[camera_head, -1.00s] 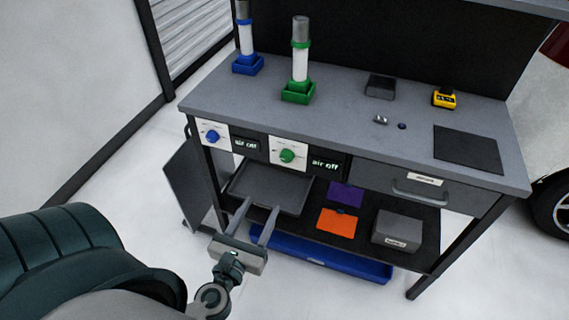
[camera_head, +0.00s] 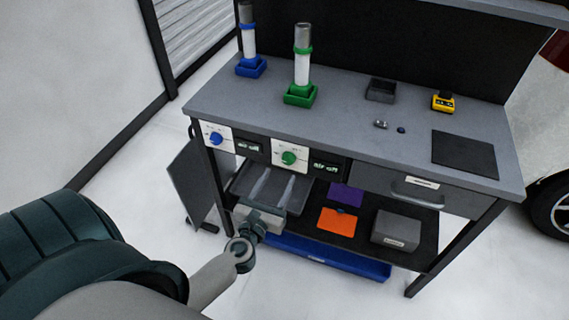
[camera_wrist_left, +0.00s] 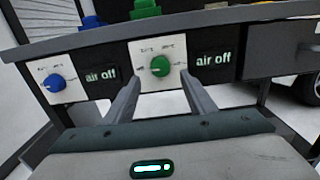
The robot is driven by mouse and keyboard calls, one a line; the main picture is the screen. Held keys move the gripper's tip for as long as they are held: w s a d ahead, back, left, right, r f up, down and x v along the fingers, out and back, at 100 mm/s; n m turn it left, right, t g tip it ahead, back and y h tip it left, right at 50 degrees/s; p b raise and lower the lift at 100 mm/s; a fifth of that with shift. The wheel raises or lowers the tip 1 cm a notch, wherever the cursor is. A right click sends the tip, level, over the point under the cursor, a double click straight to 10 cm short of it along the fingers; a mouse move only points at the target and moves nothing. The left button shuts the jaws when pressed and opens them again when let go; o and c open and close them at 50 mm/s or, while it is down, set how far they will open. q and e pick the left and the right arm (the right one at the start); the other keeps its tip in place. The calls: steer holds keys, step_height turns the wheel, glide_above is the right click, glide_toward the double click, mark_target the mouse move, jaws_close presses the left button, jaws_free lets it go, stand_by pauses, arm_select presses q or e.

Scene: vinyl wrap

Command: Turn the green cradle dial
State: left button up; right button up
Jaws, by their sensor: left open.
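The green cradle dial (camera_head: 289,158) is a round green knob on a white panel on the bench's front face. In the left wrist view the dial (camera_wrist_left: 160,66) is ahead of and above the fingers, between their lines. The display beside it (camera_head: 325,167) reads "air off". My left gripper (camera_head: 274,184) is open and empty, below and in front of the dial, apart from it. Its two fingers also show in the left wrist view (camera_wrist_left: 160,92). The green cradle (camera_head: 300,96) stands on the bench top holding a white tube with a grey top. My right gripper is not in view.
A blue dial (camera_head: 215,138) with its own "air off" display sits left of the green one. The drawer handle (camera_head: 414,195) sticks out at the right. A grey tray (camera_head: 250,180) and a lower shelf lie beneath the front panel, close to my left gripper.

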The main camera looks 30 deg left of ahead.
mark_target(287, 162)
arm_select(q)
steer(key=shift+p+x, duration=0.3)
steer(key=shift+x, duration=2.75)
steer(key=shift+c, duration=0.4)
steer(key=c, duration=1)
